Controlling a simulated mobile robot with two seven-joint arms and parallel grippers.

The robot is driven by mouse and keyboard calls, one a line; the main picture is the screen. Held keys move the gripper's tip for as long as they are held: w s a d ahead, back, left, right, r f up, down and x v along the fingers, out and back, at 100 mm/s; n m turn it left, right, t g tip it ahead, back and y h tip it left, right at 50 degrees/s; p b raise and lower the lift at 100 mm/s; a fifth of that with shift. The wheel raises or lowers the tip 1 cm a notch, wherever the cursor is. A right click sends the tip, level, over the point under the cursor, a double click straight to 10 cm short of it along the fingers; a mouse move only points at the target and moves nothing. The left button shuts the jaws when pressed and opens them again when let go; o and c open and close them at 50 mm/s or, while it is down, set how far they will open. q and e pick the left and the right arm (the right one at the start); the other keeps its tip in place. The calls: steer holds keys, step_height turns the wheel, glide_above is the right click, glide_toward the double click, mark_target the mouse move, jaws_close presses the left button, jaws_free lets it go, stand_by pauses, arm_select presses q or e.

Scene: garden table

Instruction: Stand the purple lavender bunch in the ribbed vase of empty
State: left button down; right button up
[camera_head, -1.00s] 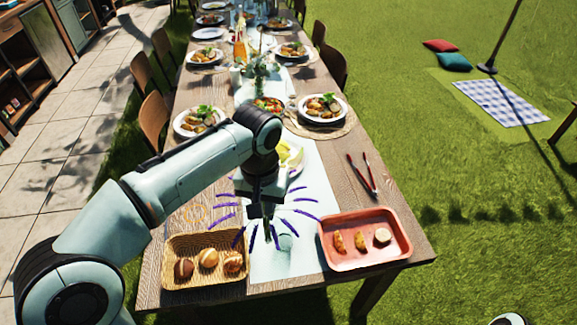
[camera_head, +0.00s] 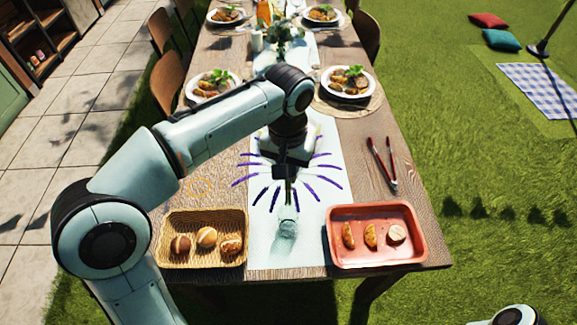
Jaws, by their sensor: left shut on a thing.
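The purple lavender bunch (camera_head: 326,180) fans out around my left gripper (camera_head: 288,180), which is shut on it with the flower heads spread to both sides. Its stems point down toward a small clear vase (camera_head: 288,222) on the pale table runner. Ribs on the glass are too small to make out. My right gripper is out of view.
A wicker basket of rolls (camera_head: 204,262) stands left of the vase, and a red tray (camera_head: 376,262) with food stands right. Red-handled tongs (camera_head: 382,164) lie behind the tray. Plates of food (camera_head: 347,82) and a centrepiece (camera_head: 280,40) fill the table further back.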

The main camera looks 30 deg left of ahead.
mark_target(288, 197)
arm_select(q)
steer(key=shift+f+b, duration=1.2)
steer(key=shift+f, duration=0.35)
steer(key=shift+f+b, duration=1.05)
steer(key=shift+f, duration=0.6)
steer(key=shift+f+b, duration=1.55)
steer(key=shift+f, duration=0.75)
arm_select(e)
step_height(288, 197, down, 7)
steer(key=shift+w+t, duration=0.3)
arm_select(q)
steer(key=c, duration=1)
jaws_free()
steer(key=shift+c, duration=0.2)
step_height(288, 197, up, 13)
steer(key=p, duration=0.4)
steer(key=shift+r, duration=0.2)
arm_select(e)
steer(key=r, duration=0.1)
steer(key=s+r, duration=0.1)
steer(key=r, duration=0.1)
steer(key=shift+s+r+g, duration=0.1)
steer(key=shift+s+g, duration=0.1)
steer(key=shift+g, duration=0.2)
